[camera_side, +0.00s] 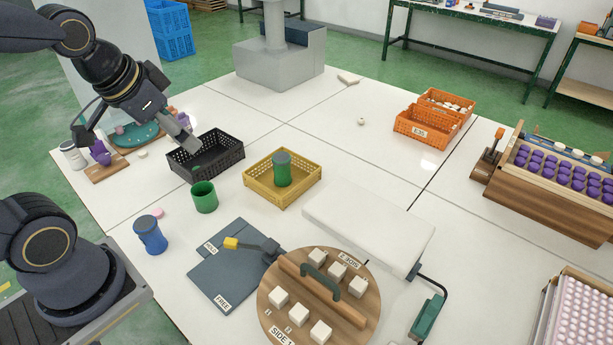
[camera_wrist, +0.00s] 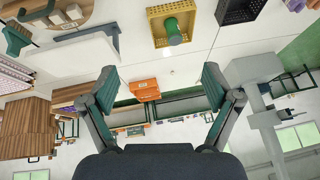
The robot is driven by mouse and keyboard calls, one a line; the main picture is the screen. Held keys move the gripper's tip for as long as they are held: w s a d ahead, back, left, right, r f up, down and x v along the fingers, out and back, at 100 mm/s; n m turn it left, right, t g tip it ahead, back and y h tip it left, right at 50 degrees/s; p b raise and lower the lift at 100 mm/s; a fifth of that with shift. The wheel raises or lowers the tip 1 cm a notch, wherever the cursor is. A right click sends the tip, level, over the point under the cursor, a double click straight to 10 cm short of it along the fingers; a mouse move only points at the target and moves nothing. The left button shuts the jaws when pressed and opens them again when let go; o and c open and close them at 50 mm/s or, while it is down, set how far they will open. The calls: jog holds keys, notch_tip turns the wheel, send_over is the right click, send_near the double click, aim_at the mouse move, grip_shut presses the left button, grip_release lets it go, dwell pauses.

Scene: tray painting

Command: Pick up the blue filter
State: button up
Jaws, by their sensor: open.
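The blue filter (camera_side: 150,236) is a short blue cylinder with a grey-blue top. It stands upright on the white table at the left, beside the dark board, in the side view. I do not see it in the wrist view. My gripper (camera_side: 135,148) is raised above the far left of the table, beyond the blue filter and apart from it. Its two fingers are spread wide with nothing between them, as the wrist view also shows (camera_wrist: 158,86).
A green cup (camera_side: 204,197) stands near the blue filter. Behind are a black crate (camera_side: 232,151) and a yellow crate (camera_side: 306,190) holding a green cylinder (camera_side: 282,170). A dark board (camera_side: 222,281) with a yellow-tipped lever and a round wooden board (camera_side: 363,299) lie in front.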

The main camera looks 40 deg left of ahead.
jog(key=a+f+n+g, duration=0.2)
jog(key=a+f, duration=0.5)
jog(key=a, duration=0.1)
jog(key=n+g+h, duration=0.1)
jog(key=n+g, duration=0.3)
jog(key=n, duration=0.1)
send_over(150, 235)
jog(key=a, duration=0.3)
notch_tip(150, 235, down, 10)
jog(key=f, duration=1.6)
jog(key=shift+w+d+f, duration=0.1)
jog(key=shift+w+f, duration=0.15)
jog(key=shift+f, duration=0.1)
jog(key=c, duration=1.2)
